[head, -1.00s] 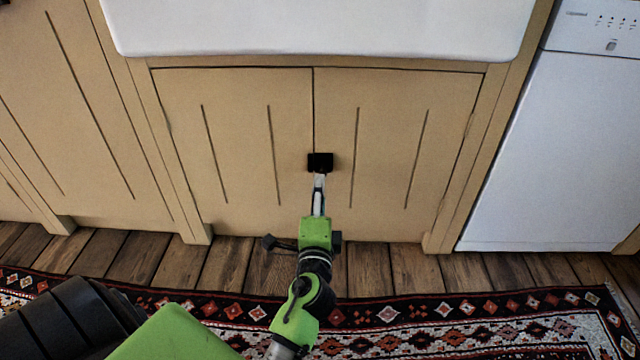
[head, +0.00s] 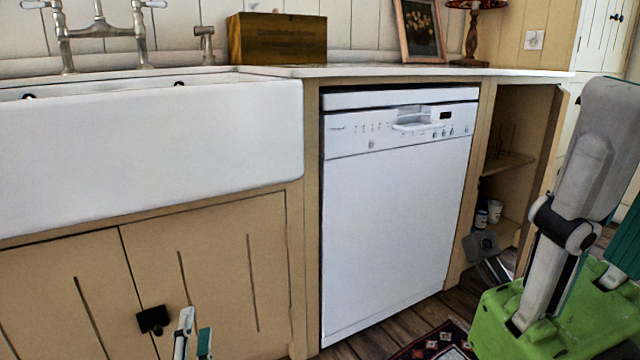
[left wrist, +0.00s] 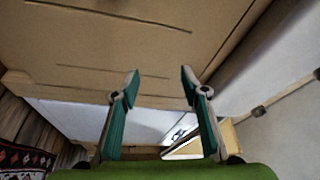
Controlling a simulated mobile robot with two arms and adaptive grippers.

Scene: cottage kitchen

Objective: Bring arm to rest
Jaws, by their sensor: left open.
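My left gripper (head: 194,335) shows at the bottom edge of the head view, only its fingertips in sight. It is just right of the dark handle (head: 152,320) on the sink cabinet doors (head: 215,265); I cannot tell whether it touches. In the left wrist view its two fingers (left wrist: 158,88) stand apart with nothing between them. The cabinet doors look shut. My right gripper (head: 590,200) is large and close at the right of the head view, partly cut off, so its opening is unclear.
A white sink (head: 150,150) overhangs the doors. A white dishwasher (head: 395,220) stands right of it. Open shelves (head: 508,162) lie beyond, partly behind my right gripper. The countertop (head: 430,72) holds a wooden box (head: 277,38). A patterned rug (head: 435,342) covers some floor.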

